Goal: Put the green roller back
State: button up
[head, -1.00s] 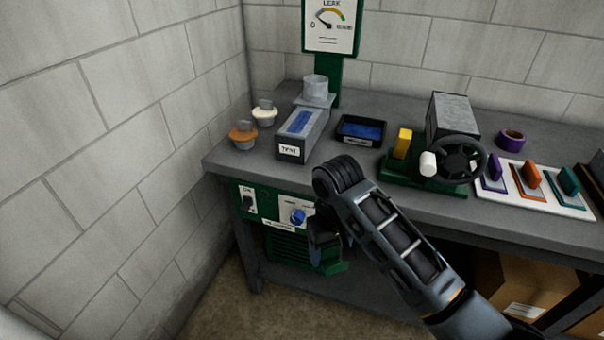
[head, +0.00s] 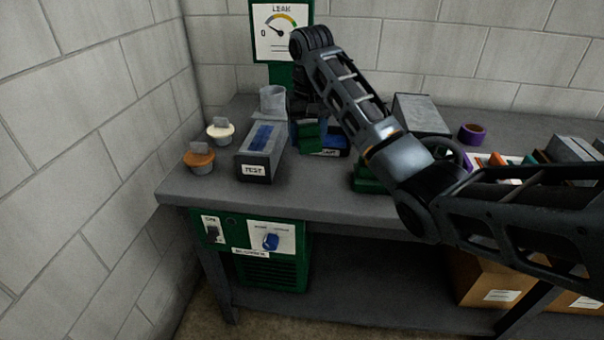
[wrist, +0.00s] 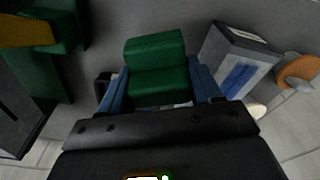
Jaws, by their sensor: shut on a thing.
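My gripper (head: 308,128) is over the back left of the bench. Its blue fingers show in the wrist view (wrist: 160,85), shut on a green block-like piece, which I take to be the green roller (wrist: 156,62). The same green piece (head: 309,136) shows in the head view, partly hidden by my gripper. A dark tray with a blue inside (head: 331,152) and a label on its front lies right at the held piece, partly covered by my arm. I cannot tell whether the piece touches the tray.
A grey TEST box (head: 254,170) with a blue strip stands just left of the tray. Orange (head: 199,160) and white (head: 220,133) capped cups are further left. The green-based machine (head: 366,180) is to the right, partly behind my arm. Purple tape (head: 472,134) lies beyond.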

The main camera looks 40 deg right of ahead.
notch_tip(320, 180, down, 6)
jog(key=shift+d+r+b, duration=0.15)
jog(key=shift+r+b, duration=0.1)
jog(key=shift+b, duration=0.8)
jog(key=shift+f, duration=2.15)
jog(key=shift+f, duration=0.15)
jog(key=o, duration=1.4)
jog(key=r+p, duration=0.1)
jog(key=r, duration=0.2)
jog(key=r+p, duration=0.1)
jog(key=r, duration=0.3)
jog(key=s+r+p, duration=0.1)
jog(key=r, duration=0.2)
jog(key=shift+a+r, duration=0.15)
jog(key=shift+a, duration=0.1)
jog(key=shift+a+r+p, duration=0.1)
jog(key=shift+r+p, duration=0.9)
jog(key=shift+p, duration=0.1)
